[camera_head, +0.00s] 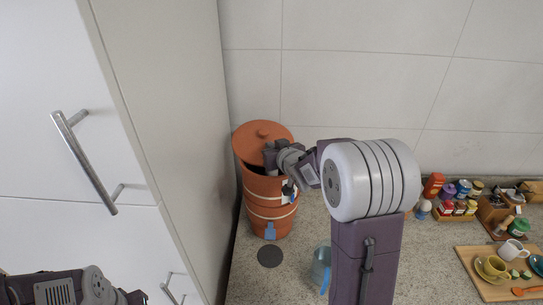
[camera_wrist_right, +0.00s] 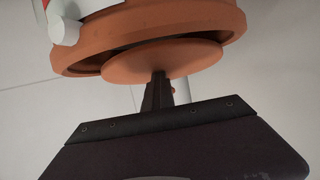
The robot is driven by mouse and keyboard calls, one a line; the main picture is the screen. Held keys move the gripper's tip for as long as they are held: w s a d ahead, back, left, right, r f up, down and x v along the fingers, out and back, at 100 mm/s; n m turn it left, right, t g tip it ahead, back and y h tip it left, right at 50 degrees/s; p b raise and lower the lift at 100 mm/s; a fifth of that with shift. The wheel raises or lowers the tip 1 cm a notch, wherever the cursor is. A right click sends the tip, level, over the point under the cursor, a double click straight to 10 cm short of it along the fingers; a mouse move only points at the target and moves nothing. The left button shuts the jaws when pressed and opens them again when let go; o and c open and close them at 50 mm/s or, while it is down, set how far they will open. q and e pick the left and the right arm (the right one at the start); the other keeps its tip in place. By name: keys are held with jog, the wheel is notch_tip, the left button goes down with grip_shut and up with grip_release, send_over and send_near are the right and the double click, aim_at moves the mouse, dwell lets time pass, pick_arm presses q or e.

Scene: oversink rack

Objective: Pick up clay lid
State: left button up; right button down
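The clay lid (camera_head: 248,139) is an orange-brown disc with a small round knob, over the top of a tall clay pot (camera_head: 255,215). It sits tilted, with a dark gap between it and the pot's rim. My right gripper (camera_head: 270,154) is at the lid's near right part; its fingers look closed on the lid, partly hidden by my wrist. In the right wrist view the narrow dark fingers (camera_wrist_right: 158,90) meet the lid (camera_wrist_right: 165,62), beside the pot's rim (camera_wrist_right: 210,28). My left arm shows at the lower left; its gripper is out of view.
A white cabinet with metal handles (camera_head: 85,165) stands close on the left. A tiled wall is behind the pot. A blue clear jug (camera_head: 320,268) and a dark round disc (camera_head: 270,256) are on the counter. Spice jars (camera_head: 460,190) and a wooden tray (camera_head: 470,262) with cups are on the right.

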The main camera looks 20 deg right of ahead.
jog(key=shift+d, duration=0.1)
notch_tip(320, 180, up, 10)
jog(key=p, duration=0.3)
jog(key=shift+w+p, duration=0.2)
jog(key=shift+p, duration=0.1)
jog(key=c, duration=2.1)
grip_release()
jog(key=shift+f, duration=0.1)
jog(key=o, duration=1.7)
jog(key=shift+c, duration=0.2)
